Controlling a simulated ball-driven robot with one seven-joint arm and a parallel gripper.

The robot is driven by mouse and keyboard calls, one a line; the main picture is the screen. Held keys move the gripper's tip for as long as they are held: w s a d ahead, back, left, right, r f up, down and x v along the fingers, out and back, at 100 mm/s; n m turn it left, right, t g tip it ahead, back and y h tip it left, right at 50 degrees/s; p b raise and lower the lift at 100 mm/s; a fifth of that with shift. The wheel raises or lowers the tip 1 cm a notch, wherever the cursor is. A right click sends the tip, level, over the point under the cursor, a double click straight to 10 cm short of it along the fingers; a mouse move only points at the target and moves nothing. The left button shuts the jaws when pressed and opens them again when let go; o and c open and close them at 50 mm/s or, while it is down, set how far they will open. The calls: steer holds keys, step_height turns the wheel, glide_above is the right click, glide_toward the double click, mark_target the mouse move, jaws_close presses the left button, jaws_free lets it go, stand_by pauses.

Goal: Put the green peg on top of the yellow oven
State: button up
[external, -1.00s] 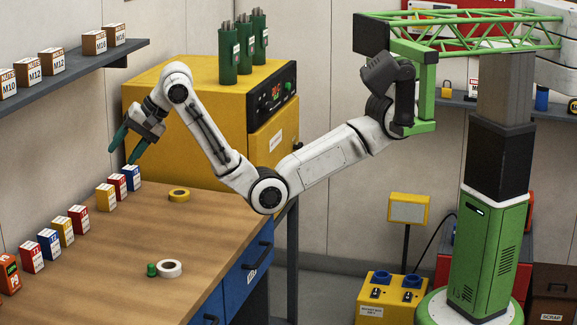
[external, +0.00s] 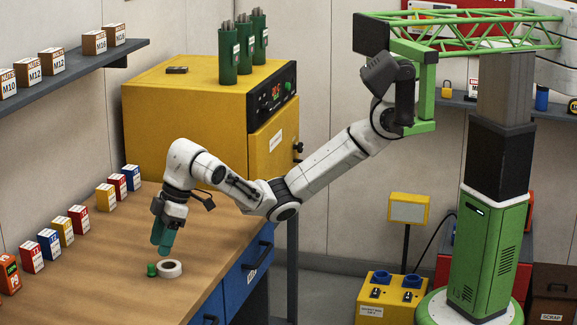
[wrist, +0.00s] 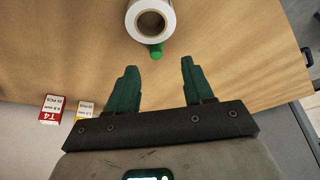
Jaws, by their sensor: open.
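The small green peg (external: 152,270) stands on the wooden bench beside a white tape roll (external: 169,269). In the wrist view the peg (wrist: 156,52) shows against the near edge of the roll (wrist: 134,22), just beyond my fingertips. My gripper (external: 161,251) points down, a little above and behind the peg in the external view. Its green fingers (wrist: 158,68) are apart with nothing between them. The yellow oven (external: 185,110) stands behind the bench, with a bare patch of top around a small dark object (external: 177,70).
Several green canisters (external: 228,57) with rods stand on the oven's right rear. A row of small boxes (external: 79,220) lines the bench's left side. A shelf (external: 75,68) with boxes juts from the left wall. The bench front right is clear.

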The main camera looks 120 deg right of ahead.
mark_target(151, 269)
steer(key=shift+d+x, duration=0.2)
steer(key=shift+x, duration=1.45)
steer(key=shift+d+x, duration=0.15)
steer(key=shift+x, duration=1.45)
steer(key=shift+w, duration=0.2)
steer(key=shift+c, duration=0.3)
jaws_close()
